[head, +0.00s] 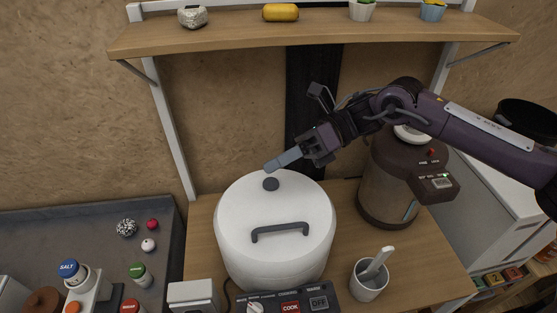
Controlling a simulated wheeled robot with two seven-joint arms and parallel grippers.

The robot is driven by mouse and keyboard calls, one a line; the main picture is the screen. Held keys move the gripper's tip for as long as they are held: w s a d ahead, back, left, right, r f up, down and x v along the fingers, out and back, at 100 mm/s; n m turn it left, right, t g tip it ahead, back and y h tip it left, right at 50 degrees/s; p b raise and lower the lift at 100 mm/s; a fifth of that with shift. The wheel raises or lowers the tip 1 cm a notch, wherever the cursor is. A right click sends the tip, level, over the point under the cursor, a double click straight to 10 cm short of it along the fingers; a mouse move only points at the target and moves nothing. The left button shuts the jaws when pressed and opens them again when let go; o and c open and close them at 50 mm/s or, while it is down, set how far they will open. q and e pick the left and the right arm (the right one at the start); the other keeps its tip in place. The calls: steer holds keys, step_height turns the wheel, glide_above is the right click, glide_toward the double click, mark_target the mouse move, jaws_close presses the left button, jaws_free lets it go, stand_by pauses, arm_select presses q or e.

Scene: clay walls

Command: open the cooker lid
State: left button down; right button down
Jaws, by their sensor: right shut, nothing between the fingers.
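The white cooker (250,255) stands on the wooden table, with its domed white lid (245,205) down on it. The lid has a dark grey bar handle (280,232) on its front side and a dark round knob (271,184) near its top. A control panel with a red COOK button (291,307) and an OFF button shows at the front. My right gripper (272,166) reaches in from the right, shut and empty. Its tips appear just behind or above the round knob; I cannot tell whether they touch. My left gripper is not in view.
A brown machine (385,185) stands behind my right arm. A grey cup with a pestle-like stick (369,280) is at front right. A wooden shelf (300,37) hangs above. A dark counter (80,225) with small jars and balls lies left.

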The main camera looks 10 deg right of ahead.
steer(key=c, duration=2.1)
jaws_free()
steer(key=o, duration=0.6)
steer(key=b+v, duration=0.4)
steer(key=v, duration=0.3)
steer(key=shift+d, duration=0.35)
steer(key=shift+w+r, duration=0.1)
steer(key=shift+c, duration=0.3)
